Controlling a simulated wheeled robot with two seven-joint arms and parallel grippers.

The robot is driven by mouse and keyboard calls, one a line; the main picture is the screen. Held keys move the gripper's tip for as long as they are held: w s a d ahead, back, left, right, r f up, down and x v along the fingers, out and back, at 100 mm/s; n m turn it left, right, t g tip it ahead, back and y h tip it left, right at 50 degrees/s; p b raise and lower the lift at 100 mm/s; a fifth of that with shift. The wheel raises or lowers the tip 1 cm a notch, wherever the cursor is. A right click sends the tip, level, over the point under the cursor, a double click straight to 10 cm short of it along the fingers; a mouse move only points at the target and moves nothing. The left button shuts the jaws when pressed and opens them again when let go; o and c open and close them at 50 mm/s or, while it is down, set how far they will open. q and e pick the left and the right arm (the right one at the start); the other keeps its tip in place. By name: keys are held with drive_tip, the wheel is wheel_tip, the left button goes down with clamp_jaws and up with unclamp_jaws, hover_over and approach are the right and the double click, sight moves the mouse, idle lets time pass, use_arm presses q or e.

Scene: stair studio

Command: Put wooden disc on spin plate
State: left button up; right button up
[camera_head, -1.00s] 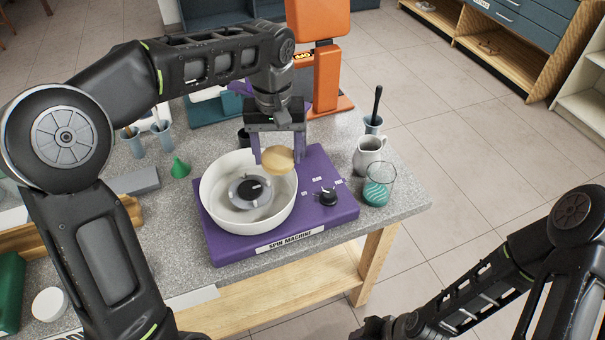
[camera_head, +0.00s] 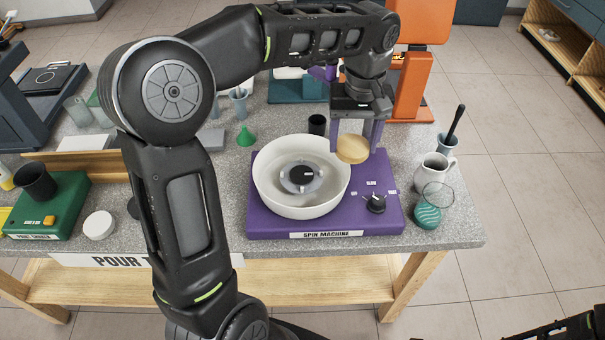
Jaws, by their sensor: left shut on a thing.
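The wooden disc (camera_head: 352,150) is light tan and round. My left gripper (camera_head: 356,138) is shut on it and holds it above the purple spin machine (camera_head: 330,222), by the right rim of the white bowl. The spin plate (camera_head: 301,178) is a grey round piece with a dark centre, inside the white bowl (camera_head: 300,208) on the machine. The disc is to the right of the spin plate and apart from it. My right arm shows only at the bottom right corner, and its fingers cannot be made out.
A dark knob (camera_head: 375,203) sits on the machine's right side. A white jug (camera_head: 433,171) and a glass with teal contents (camera_head: 427,215) stand at the table's right edge. An orange stand (camera_head: 411,85) is behind. A green funnel (camera_head: 246,137) is to the left.

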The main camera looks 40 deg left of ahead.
use_arm(q)
drive_tip(key=s+a+r+n+b, duration=0.1)
drive_tip(key=s+a+r+n, duration=0.2)
drive_tip(key=s+a+n, duration=0.3)
drive_tip(key=a+n, duration=0.2)
drive_tip(key=n, duration=0.1)
drive_tip(key=shift+s+a+r, duration=0.15)
drive_tip(key=shift+a, duration=0.05)
hover_over(302, 174)
wheel_tip(302, 174, down, 6)
drive_tip(key=shift+s+r, duration=0.1)
drive_tip(key=shift+r, duration=0.1)
drive_tip(key=shift+f, duration=0.3)
drive_tip(key=shift+f, duration=1.9)
